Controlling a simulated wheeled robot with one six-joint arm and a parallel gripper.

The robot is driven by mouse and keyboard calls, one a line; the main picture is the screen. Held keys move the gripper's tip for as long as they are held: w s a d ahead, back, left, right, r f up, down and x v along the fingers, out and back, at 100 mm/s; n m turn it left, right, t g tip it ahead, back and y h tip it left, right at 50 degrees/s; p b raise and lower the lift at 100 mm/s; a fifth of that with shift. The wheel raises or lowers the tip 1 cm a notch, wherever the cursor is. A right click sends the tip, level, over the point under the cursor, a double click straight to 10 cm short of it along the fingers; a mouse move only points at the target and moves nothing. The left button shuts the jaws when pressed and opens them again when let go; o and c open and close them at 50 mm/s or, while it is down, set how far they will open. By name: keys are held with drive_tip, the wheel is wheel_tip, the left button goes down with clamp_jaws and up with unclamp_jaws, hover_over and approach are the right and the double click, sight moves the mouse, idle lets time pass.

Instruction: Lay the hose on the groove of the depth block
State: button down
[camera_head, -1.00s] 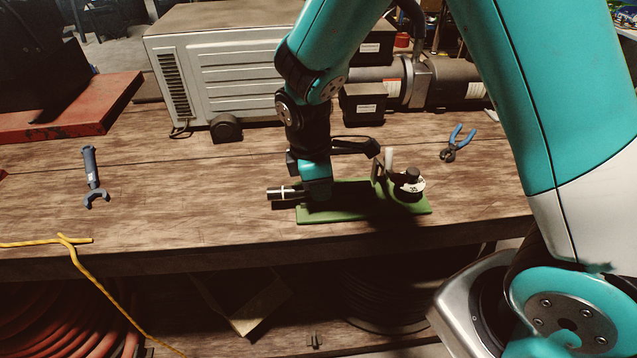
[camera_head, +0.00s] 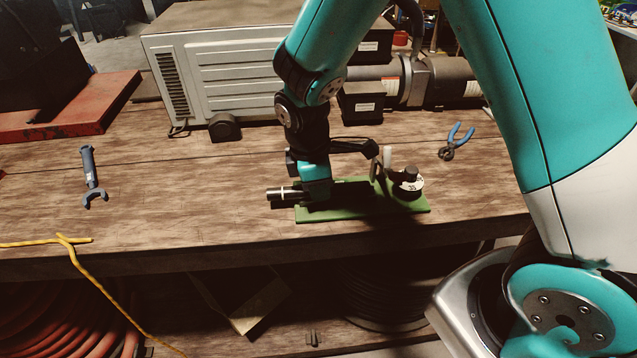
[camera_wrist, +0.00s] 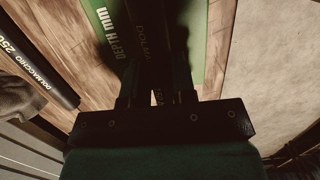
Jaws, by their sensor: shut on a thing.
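The green depth block (camera_head: 356,206) lies on the workbench near its front edge. A dark hose piece (camera_head: 279,194) with a pale band sticks out left of my gripper (camera_head: 316,198), past the block's left end. My gripper is shut on the hose, low over the left part of the block. The groove and the gripped stretch are hidden by my gripper and shadow. I cannot tell whether the hose touches the block. A dial (camera_head: 408,188) with a black knob sits at the block's right end.
Pliers (camera_head: 457,141) with blue handles lie behind right. A blue-grey wrench (camera_head: 90,175) and a yellow cord (camera_head: 72,243) lie left. A grey metal housing (camera_head: 225,75) and a dark motor (camera_head: 450,83) stand behind.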

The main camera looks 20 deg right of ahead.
drive_tip(key=shift+s+f, duration=0.35)
drive_tip(key=shift+f, duration=0.35)
idle(1.0)
drive_tip(key=c, duration=0.8)
unclamp_jaws()
drive_tip(key=shift+c, duration=0.2)
wheel_tip(320, 180, up, 2)
drive_tip(key=shift+w+a+r+p, duration=0.1)
drive_tip(key=shift+a+p, duration=0.05)
drive_tip(key=shift+p, duration=0.7)
drive_tip(key=shift+w+r+p, duration=0.1)
drive_tip(key=shift+r+p, duration=0.5)
drive_tip(key=shift+r, duration=0.05)
drive_tip(key=shift+w+r+p, duration=0.1)
drive_tip(key=shift+r+p, duration=2.05)
drive_tip(key=shift+r, duration=0.35)
